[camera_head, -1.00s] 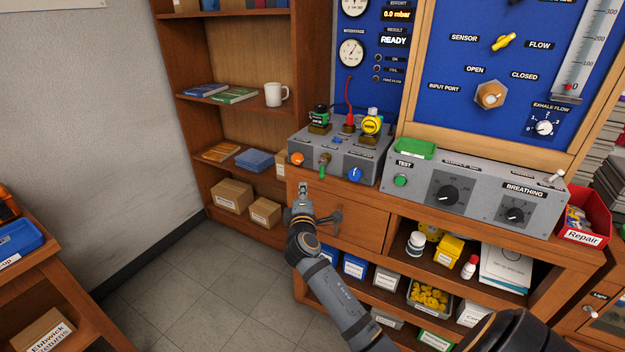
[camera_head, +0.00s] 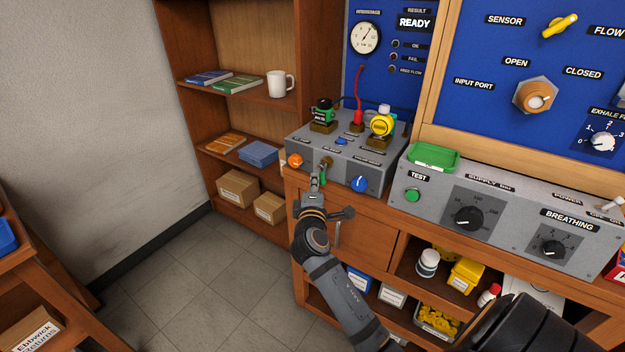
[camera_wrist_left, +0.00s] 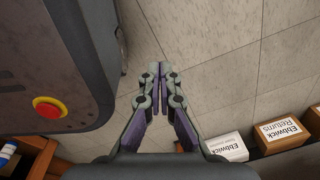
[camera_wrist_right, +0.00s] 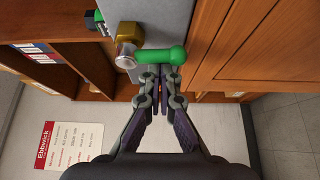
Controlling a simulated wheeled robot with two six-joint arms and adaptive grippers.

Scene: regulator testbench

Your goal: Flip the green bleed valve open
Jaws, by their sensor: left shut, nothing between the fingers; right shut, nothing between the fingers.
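The green bleed valve lever (camera_head: 323,174) hangs from a brass fitting on the front of the grey box. My left gripper (camera_wrist_left: 160,70) is shut and empty above the floor, outside the head view.
An orange knob (camera_head: 295,160) and a blue knob (camera_head: 359,184) flank the lever on the grey box (camera_head: 345,152). The grey test panel (camera_head: 500,215) stands to the right. The wooden bench front (camera_head: 365,235) lies behind my right wrist. The floor at left is clear.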

